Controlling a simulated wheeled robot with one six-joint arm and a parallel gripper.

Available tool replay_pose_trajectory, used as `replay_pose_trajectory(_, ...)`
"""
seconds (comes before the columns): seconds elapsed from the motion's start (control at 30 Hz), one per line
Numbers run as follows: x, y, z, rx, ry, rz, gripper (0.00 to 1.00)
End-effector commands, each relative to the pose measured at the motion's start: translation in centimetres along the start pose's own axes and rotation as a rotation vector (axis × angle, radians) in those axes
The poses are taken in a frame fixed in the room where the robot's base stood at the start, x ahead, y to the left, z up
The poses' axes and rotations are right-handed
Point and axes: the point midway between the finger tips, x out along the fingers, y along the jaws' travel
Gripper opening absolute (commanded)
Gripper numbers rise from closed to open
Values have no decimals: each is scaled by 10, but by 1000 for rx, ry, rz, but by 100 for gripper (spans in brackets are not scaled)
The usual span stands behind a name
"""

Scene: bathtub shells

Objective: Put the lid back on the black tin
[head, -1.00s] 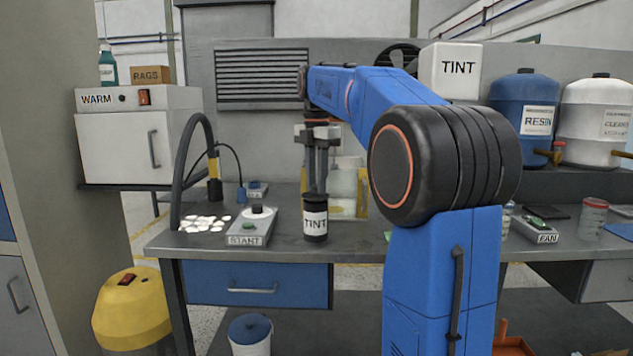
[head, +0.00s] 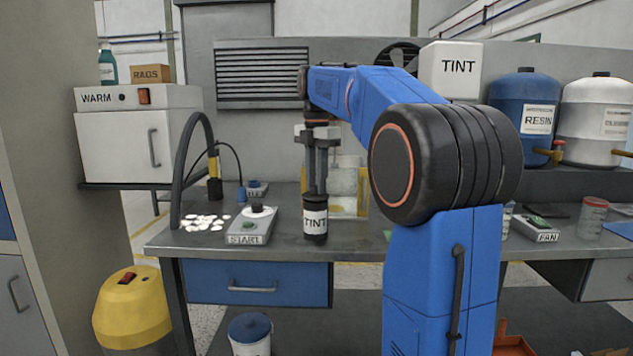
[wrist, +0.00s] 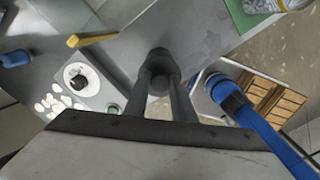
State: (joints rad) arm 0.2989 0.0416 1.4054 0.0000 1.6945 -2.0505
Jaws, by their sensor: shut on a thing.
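The black tin (head: 315,224) with a white TINT label stands upright near the front edge of the grey bench. Its black lid (head: 316,200) shows at the tin's top, between the fingertips of my gripper (head: 316,188). My gripper points straight down and is shut on the lid. The lid looks level and in line with the tin, with no clear gap; I cannot tell whether it is fully seated. In the wrist view my gripper (wrist: 160,80) closes around the dark round lid (wrist: 159,62), which hides the tin below.
A yellow-framed clear container (head: 345,190) stands behind my gripper. A FAN box (head: 538,230) is at the right.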

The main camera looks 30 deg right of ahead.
Motion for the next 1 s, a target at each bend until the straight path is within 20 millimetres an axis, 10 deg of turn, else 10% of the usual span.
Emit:
replay_pose_trajectory(0.17, 0, 0, 0, 0, 0, 0, 2)
replay_pose_trajectory(0.2, 0, 0, 0, 0, 0, 0, 26)
replay_pose_trajectory(0.3, 0, 0, 0, 0, 0, 0, 45)
replay_pose_trajectory(0.5, 0, 0, 0, 0, 0, 0, 45)
replay_pose_trajectory(0.6, 0, 0, 0, 0, 0, 0, 64)
replay_pose_trajectory(1.0, -4, 0, 0, 0, 0, 0, 64)
